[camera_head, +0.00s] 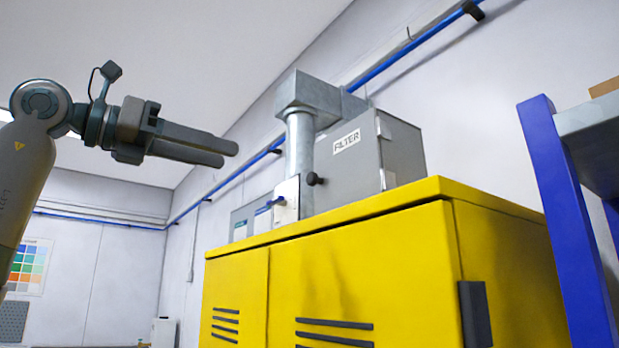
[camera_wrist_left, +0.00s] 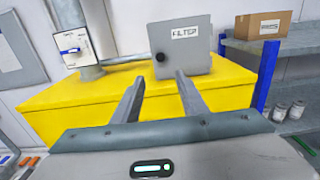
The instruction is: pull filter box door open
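The grey filter box (camera_head: 362,158) with a "FILTER" label stands on top of the yellow cabinet. A round black knob (camera_head: 314,179) sticks out at the lower left of its door. In the left wrist view the filter box door (camera_wrist_left: 190,50) faces me and looks shut, with the black knob (camera_wrist_left: 160,57) at its left side. My left gripper (camera_head: 230,155) is raised in the air to the left of the box, apart from it. In the left wrist view its two fingers (camera_wrist_left: 158,80) are spread with nothing between them, below the knob in the picture. My right gripper is not in view.
The yellow cabinet (camera_head: 365,255) fills the space under the box. A metal duct (camera_head: 300,130) and a switch panel (camera_wrist_left: 75,48) stand left of it. A blue-post shelf (camera_head: 560,190) is at the right. The air between gripper and box is clear.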

